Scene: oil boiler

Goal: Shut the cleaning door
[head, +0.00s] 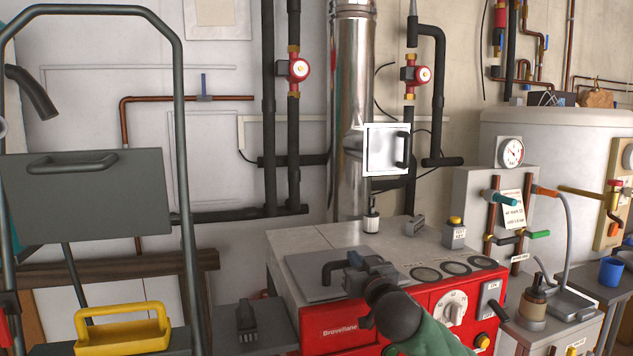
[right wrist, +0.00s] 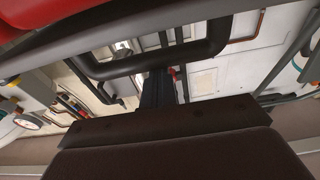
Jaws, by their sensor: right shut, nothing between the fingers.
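A flat grey door plate (head: 308,272) with a black bar handle (head: 333,270) is at the top front of the red boiler (head: 335,325); I take it for the cleaning door. I cannot tell whether it is fully shut. My right gripper (head: 354,262) is shut and empty, over the plate, just right of the handle. My gripper and forearm hide part of the plate. In the right wrist view a black bar handle (right wrist: 150,62) crosses close to the fingers (right wrist: 158,88); contact cannot be told. My left gripper is not in view.
A white square door (head: 384,150) with a black handle is by the silver flue (head: 352,90). A grey panel (head: 90,195) and frame stand at left, with a yellow-handled item (head: 125,330) below. Gauges and controls (head: 455,305) lie right of my gripper.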

